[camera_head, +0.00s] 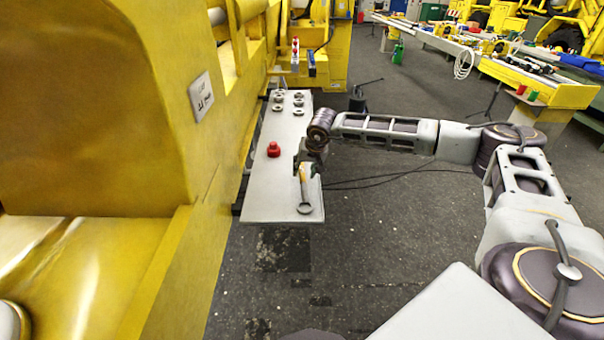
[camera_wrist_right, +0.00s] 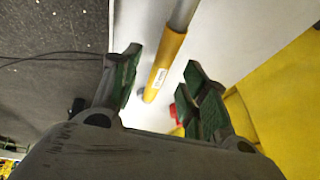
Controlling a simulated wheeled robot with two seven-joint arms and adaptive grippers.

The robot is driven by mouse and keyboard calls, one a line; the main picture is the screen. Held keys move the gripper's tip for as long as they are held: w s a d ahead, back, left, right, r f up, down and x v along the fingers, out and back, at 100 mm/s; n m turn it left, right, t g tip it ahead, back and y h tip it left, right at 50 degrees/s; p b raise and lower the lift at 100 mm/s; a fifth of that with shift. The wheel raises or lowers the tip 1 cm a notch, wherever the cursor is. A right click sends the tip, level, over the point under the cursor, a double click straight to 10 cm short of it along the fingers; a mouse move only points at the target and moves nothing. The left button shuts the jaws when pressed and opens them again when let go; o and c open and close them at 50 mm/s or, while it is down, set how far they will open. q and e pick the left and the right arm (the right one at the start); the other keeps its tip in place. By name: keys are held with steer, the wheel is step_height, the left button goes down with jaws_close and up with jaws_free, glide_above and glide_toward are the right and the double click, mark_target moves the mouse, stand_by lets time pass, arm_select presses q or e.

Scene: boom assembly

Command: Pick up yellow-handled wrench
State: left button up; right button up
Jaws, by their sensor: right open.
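The yellow-handled wrench (camera_head: 304,190) lies on the white table (camera_head: 262,204) near its front end, with its grey ring end toward the front edge. In the right wrist view its yellow handle (camera_wrist_right: 163,66) and grey shaft lie between the two green-padded fingers. My right gripper (camera_head: 307,168) is at the handle end of the wrench, partly covering it in the head view. It is open, with a finger (camera_wrist_right: 160,85) on each side of the handle and gaps visible. I cannot tell how far above the table the fingers are. My left gripper is not in view.
A red object (camera_head: 273,150) sits on the table left of my right gripper. Several metal rings or nuts (camera_head: 279,97) and a red-and-white bottle (camera_head: 295,52) are farther back. A large yellow machine (camera_head: 95,110) borders the table's left side. Dark floor lies open on the right.

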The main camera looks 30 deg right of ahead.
steer(key=shift+x, duration=1.35)
steer(key=shift+w, duration=0.1)
jaws_close()
